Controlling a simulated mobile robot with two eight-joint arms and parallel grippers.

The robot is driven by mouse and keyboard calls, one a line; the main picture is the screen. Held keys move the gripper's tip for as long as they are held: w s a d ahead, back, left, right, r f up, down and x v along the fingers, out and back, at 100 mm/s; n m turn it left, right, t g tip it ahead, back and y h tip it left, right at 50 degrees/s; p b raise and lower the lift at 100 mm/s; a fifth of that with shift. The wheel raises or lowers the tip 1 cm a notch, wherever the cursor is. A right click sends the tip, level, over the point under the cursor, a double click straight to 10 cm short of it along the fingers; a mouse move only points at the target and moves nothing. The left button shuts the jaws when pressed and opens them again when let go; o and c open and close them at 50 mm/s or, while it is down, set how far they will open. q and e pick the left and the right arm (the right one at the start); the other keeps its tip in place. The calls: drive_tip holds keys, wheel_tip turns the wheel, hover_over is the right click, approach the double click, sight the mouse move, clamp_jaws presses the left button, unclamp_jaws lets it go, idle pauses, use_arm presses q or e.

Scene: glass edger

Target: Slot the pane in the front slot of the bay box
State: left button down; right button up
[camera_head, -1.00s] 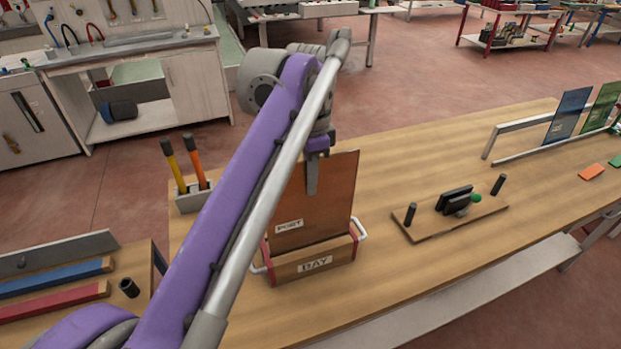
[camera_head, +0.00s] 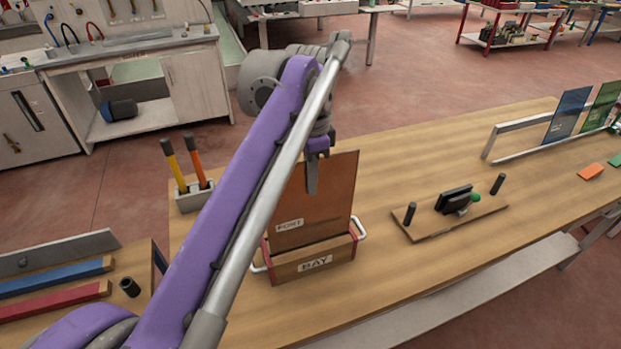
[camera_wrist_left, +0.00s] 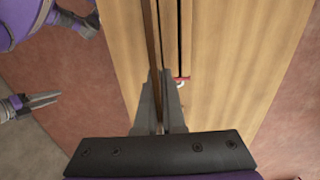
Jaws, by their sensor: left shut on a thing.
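The brown pane (camera_head: 318,195), with a small white label low on its face, stands upright at the bay box (camera_head: 313,265). Its lower edge is hidden behind the box's front wall, so I cannot tell how deep it sits or in which slot. My left gripper (camera_head: 313,178) is shut on the pane's upper edge. In the left wrist view the pane (camera_wrist_left: 153,35) shows edge-on, running up from between the fingers (camera_wrist_left: 159,100). What seems to be my right gripper (camera_wrist_left: 40,102) shows at the left of that view; its opening is unclear.
A holder with two handled tools (camera_head: 190,197) stands left of the box. A wooden board with black pegs (camera_head: 450,218) lies to the right. A rack with blue and green panes (camera_head: 568,115) is farther right. The table between box and board is clear.

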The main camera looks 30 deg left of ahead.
use_arm(q)
wheel_tip(320, 180, down, 10)
drive_tip(key=b, duration=0.4)
drive_tip(key=shift+r+b, duration=0.2)
drive_tip(key=shift+b, duration=0.1)
idle(3.4)
drive_tip(key=c, duration=0.9)
unclamp_jaws()
drive_tip(key=shift+c, duration=0.2)
drive_tip(key=shift+r, duration=0.1)
wheel_tip(320, 180, up, 11)
drive_tip(key=p, duration=0.1)
drive_tip(key=shift+f+p, duration=0.2)
drive_tip(key=shift+p, duration=0.1)
